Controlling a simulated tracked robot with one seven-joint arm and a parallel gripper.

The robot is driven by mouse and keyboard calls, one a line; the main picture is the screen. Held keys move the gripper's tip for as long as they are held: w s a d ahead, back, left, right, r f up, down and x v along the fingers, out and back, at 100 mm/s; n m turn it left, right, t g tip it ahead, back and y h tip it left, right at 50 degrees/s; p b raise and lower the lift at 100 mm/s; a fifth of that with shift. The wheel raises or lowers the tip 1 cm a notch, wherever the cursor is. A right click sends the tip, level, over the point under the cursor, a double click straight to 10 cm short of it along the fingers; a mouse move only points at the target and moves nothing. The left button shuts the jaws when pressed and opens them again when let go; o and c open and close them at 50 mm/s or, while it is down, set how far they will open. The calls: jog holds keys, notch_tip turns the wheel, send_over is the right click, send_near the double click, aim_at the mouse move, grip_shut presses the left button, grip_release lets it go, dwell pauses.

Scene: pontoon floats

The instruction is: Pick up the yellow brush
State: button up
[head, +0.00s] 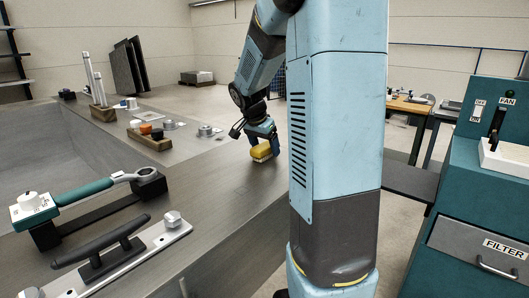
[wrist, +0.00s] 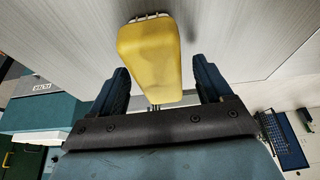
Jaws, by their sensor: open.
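The yellow brush (head: 261,152) lies on the grey bench top near its right edge in the head view. It has a yellow body and a pale strip along its lower side. My gripper (head: 263,143) is over it, pointing down, with the fingers close around its upper part. In the wrist view the brush's yellow body (wrist: 149,60) sits between the two open dark blue fingers of my gripper (wrist: 160,68).
A teal-handled wrench (head: 84,192) rests on black supports at the left. A black cleat (head: 113,246) on a metal plate is in front. Wooden blocks (head: 149,139) and metal knobs stand farther back. A teal machine (head: 464,220) is at the right. Bench around the brush is clear.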

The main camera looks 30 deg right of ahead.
jog(key=shift+f, duration=0.25)
dwell(0.3)
jog(key=c, duration=1.1)
